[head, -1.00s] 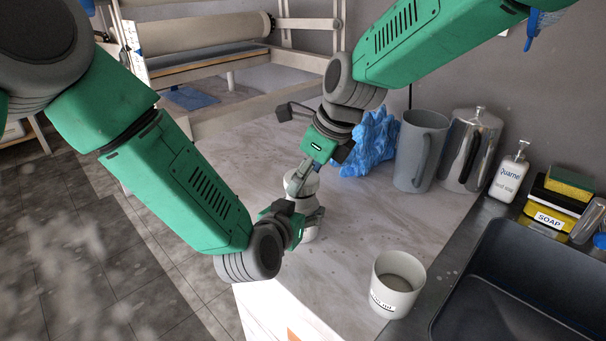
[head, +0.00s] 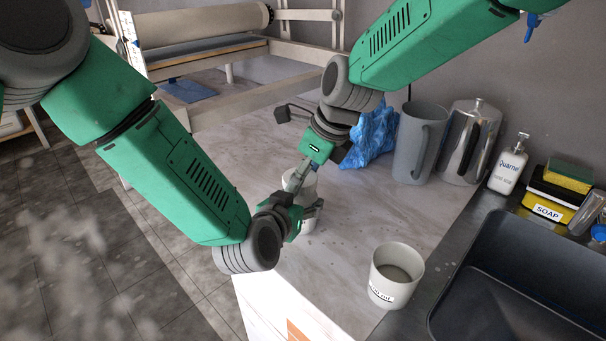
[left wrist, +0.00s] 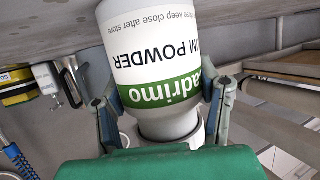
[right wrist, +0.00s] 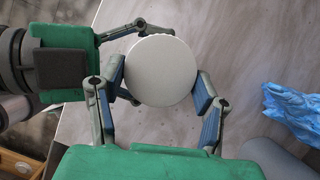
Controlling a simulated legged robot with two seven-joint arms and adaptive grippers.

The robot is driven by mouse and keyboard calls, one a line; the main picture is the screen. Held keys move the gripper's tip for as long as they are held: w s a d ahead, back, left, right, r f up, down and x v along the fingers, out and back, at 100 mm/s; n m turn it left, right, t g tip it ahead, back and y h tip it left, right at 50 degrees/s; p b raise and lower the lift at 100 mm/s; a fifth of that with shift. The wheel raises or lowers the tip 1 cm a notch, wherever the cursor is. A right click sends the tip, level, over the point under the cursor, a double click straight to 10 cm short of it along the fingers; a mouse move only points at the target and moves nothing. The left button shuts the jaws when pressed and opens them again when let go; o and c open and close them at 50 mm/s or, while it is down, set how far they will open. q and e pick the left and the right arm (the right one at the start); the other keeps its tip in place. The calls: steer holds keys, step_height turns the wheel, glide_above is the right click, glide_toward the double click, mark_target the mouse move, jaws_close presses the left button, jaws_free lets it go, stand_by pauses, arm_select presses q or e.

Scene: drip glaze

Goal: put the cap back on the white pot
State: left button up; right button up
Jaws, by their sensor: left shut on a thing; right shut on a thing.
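The white pot (head: 308,224) stands upright on the grey worktop, largely hidden by my arms in the head view. In the left wrist view the pot (left wrist: 150,50) shows a green and white powder label, upside down, and a grey neck. My left gripper (left wrist: 165,95) is shut around the pot's side. The round white cap (right wrist: 162,71) is between the fingers of my right gripper (right wrist: 160,80), which is shut on it. The cap is directly over the pot's mouth, and a pale rim surrounds the neck. I cannot tell whether it is seated.
A white labelled cup (head: 395,291) stands at the worktop's front right, beside a dark sink (head: 470,275). A crumpled blue thing (head: 373,135), a grey jug (head: 408,150), a metal jug (head: 462,145) and a soap bottle (head: 508,165) stand behind. The worktop between is clear.

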steer(key=shift+f, duration=0.35)
steer(key=o, duration=0.7)
steer(key=shift+o, duration=0.2)
steer(key=shift+r, duration=2.3)
steer(key=shift+a, duration=0.1)
